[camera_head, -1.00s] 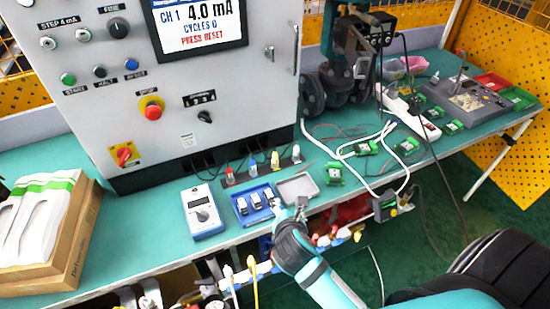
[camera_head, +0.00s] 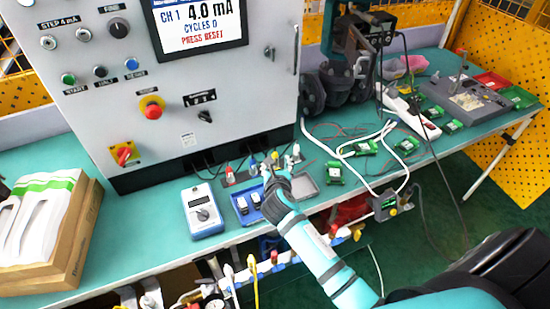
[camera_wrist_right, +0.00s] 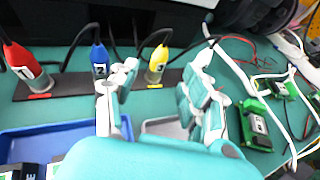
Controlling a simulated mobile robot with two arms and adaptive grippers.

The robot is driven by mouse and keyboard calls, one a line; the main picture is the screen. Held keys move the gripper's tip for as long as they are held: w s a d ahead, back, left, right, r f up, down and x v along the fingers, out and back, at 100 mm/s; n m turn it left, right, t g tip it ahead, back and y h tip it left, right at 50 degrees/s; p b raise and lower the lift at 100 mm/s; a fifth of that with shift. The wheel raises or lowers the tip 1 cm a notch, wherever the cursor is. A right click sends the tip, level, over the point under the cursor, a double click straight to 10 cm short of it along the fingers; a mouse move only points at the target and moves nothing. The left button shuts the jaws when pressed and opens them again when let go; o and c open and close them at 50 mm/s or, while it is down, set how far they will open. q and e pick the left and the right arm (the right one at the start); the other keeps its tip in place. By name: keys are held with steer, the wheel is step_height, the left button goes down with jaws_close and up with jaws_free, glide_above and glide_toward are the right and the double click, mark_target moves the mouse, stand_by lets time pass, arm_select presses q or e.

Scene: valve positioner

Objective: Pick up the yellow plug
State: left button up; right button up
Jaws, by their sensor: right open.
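The yellow plug (camera_wrist_right: 157,63) stands upright in a dark holder strip, with a black cable from its top and a label on its front. It also shows in the head view (camera_head: 275,156), partly covered by my right gripper (camera_head: 278,172). In the right wrist view, my right gripper (camera_wrist_right: 161,88) is open and empty, with one finger on each side of the plug's line. The plug appears just beyond the fingertips; contact cannot be told. My left gripper is not in view.
A blue plug (camera_wrist_right: 99,62) and red plug (camera_wrist_right: 22,62) stand left of the yellow one; a white plug (camera_head: 296,152) stands right. A blue tray (camera_wrist_right: 60,132) and grey tray (camera_head: 304,187) lie in front. The control cabinet (camera_head: 220,110) rises behind.

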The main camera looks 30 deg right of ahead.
mark_target(275, 158)
steer(key=x, duration=0.6)
steer(key=shift+w, duration=0.25)
jaws_close()
